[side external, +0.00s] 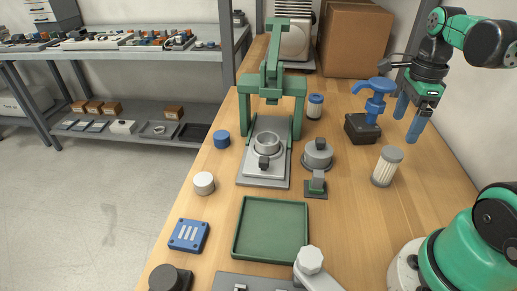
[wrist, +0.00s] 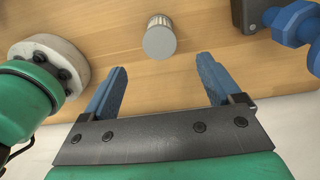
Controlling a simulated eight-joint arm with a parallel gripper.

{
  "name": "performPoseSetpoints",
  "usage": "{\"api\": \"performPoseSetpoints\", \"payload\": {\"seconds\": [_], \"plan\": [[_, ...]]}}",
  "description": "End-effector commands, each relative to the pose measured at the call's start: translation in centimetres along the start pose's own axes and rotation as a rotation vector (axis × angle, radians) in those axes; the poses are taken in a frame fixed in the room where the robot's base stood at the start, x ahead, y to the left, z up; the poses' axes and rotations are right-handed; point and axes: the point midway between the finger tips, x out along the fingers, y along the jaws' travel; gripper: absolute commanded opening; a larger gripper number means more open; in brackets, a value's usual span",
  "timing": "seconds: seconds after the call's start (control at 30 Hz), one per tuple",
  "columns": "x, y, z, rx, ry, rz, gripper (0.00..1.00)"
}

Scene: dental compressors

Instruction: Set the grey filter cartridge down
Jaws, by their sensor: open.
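The grey filter cartridge (side external: 386,166) has a grey cap and a pale pleated body. It stands upright on the wooden table, right of the middle, in the side external view. In the wrist view the cartridge (wrist: 159,38) shows from above, beyond the fingertips and between their lines. My gripper (side external: 408,122) has two blue fingers and hangs above the table, behind the cartridge in the side view. In the wrist view my gripper (wrist: 160,75) is open, with nothing between its fingers. The fingers are apart from the cartridge.
A black block with a blue pump-like top (side external: 364,125) stands close left of my gripper. A green press (side external: 272,85), a blue-capped filter (side external: 315,106) and a grey round part (side external: 317,154) stand further left. A green tray (side external: 271,230) lies in front, empty. A cardboard box (side external: 356,40) is at the back.

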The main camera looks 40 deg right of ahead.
Motion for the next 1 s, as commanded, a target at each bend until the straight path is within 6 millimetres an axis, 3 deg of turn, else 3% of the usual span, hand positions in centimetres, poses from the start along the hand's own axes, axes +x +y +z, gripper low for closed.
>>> {"api": "performPoseSetpoints", "payload": {"seconds": [0.17, 0.27, 0.5, 0.63, 0.8, 1.0], "plan": [[-0.5, 0.2, 1.0, -0.145, -0.004, -0.037, 0.85], [-0.2, 0.5, 3.3, -0.472, -0.006, -0.125, 0.85], [0.1, 2.8, 10.6, -1.566, 0.095, -0.458, 0.85], [0.0, 4.3, 13.3, -1.99, 0.198, -0.616, 0.85], [-0.1, 5.3, 14.9, -2.241, 0.288, -0.721, 0.85], [-0.1, 5.4, 15.0, -2.268, 0.301, -0.731, 0.85]]}}
